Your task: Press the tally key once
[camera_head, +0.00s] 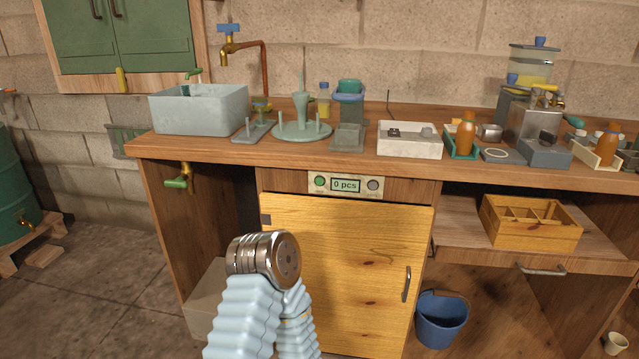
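A small tally panel (345,185) is set in the front of the bench, just under the worktop and above the yellow wooden door. Its display reads "0 pcs". A green round key (320,181) is left of the display and a grey round key (373,184) is right of it. I see no label telling which is the tally key. One of my arms reaches up from the bottom, its metal joint in front of the door, below and left of the panel. No gripper fingers show, and nothing touches the panel.
The yellow door (345,270) has a vertical handle. The worktop (370,160) carries a grey sink (199,108), a white tray (410,146) and amber bottles. A brass tap (180,182) sticks out at the left. A blue bucket (441,322) stands lower right. Space before the panel is clear.

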